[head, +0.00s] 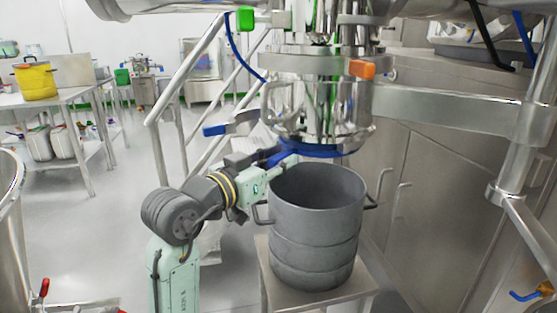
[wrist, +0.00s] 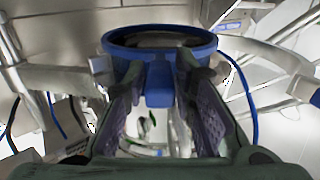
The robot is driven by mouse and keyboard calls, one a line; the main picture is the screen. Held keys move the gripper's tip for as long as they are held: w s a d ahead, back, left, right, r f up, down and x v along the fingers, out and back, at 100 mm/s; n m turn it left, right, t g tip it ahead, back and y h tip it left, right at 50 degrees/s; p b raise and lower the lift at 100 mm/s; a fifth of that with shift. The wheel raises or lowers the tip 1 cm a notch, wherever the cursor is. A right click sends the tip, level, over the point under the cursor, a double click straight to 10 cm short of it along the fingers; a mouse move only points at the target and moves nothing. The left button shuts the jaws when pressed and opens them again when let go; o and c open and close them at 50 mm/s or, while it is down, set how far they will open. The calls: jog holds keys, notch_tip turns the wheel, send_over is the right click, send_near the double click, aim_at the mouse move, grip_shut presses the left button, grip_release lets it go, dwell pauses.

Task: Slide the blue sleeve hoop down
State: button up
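The blue sleeve hoop (head: 322,151) is a ring around the bottom of the shiny steel vessel outlet (head: 325,105), above the open grey drum (head: 315,215). In the wrist view the hoop (wrist: 198,43) is a wide ring straight ahead, with a block-like blue tab (wrist: 160,86) on its near side. My gripper (head: 283,157) reaches in from the left at hoop height, over the drum's rim. In the wrist view its two fingers (wrist: 160,80) stand close on both sides of the tab and look shut on it. The exact finger contact is small and dark.
The drum stands on a small steel stand (head: 283,300), with handles at its sides. A blue lever (head: 217,130) sticks out left of the outlet. Stair rails (head: 182,85) stand behind on the left, and steel cabinets (head: 425,190) close off the right.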

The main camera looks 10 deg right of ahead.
grip_shut()
jog(key=shift+f, duration=0.1)
dwell(0.4)
notch_tip(320, 180, down, 10)
jog(key=b, duration=0.7)
jog(key=shift+f, duration=0.2)
jog(key=shift+o, duration=1)
grip_release()
jog(key=shift+o, duration=1.1)
jog(key=shift+r, duration=0.1)
